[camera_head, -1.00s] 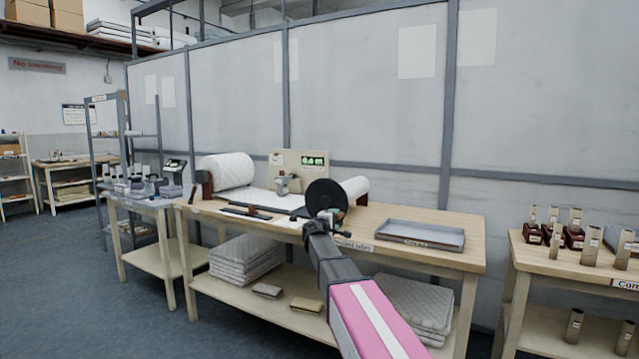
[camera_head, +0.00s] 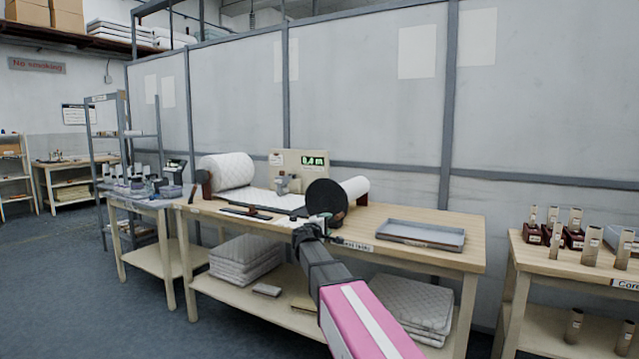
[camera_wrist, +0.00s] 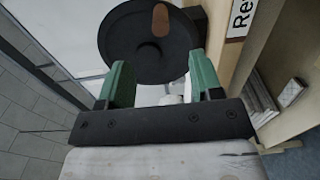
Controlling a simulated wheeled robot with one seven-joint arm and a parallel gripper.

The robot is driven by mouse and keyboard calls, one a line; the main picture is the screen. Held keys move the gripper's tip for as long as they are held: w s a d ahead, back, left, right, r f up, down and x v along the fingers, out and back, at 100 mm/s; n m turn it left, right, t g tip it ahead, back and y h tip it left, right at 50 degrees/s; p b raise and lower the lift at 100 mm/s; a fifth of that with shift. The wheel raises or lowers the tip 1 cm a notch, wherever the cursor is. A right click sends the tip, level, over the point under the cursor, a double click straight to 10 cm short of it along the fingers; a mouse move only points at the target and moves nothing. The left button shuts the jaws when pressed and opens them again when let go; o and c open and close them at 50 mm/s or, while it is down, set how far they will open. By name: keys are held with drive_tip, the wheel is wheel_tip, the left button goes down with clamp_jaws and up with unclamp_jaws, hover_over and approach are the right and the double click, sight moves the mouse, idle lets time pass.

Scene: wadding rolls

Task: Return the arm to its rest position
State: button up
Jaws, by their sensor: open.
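My arm reaches from the bottom of the head view toward the front edge of the wooden workbench (camera_head: 420,256). In the wrist view, my gripper (camera_wrist: 162,80) shows two green fingers set wide apart, with nothing held between them. A black round disc (camera_wrist: 150,42) with a brown handle is beyond the fingertips. In the head view the disc (camera_head: 326,202) stands at the end of a white roll (camera_head: 355,187). The fingertips are hard to make out in the head view.
A grey tray (camera_head: 420,235) lies on the bench to the right. A large white quilted roll (camera_head: 228,170) and a panel with a green display (camera_head: 313,161) are at the back. Folded wadding (camera_head: 243,257) is stacked on the lower shelf.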

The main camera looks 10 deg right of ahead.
drive_tip(key=shift+f, duration=0.1)
drive_tip(key=s+d+f+m+g+y, duration=0.2)
drive_tip(key=s+d+f+m+g, duration=0.15)
drive_tip(key=s+f, duration=0.6)
drive_tip(key=s+d+f+m+g+y, duration=0.1)
drive_tip(key=s+d+f+m+g, duration=0.35)
drive_tip(key=f, duration=0.85)
drive_tip(key=s+a+f+m+g+y, duration=0.1)
drive_tip(key=s+a+f+g+y, duration=0.1)
drive_tip(key=s+f, duration=0.4)
drive_tip(key=s+a+f+m+g+y, duration=0.1)
drive_tip(key=s+a+f+g+y, duration=0.2)
drive_tip(key=s+f, duration=0.4)
drive_tip(key=s+g+y, duration=0.1)
drive_tip(key=s+y, duration=0.1)
drive_tip(key=s, duration=0.6)
drive_tip(key=shift+a+f+m+g+y, duration=0.25)
drive_tip(key=shift+m+g+y, duration=0.05)
drive_tip(key=shift+m, duration=0.1)
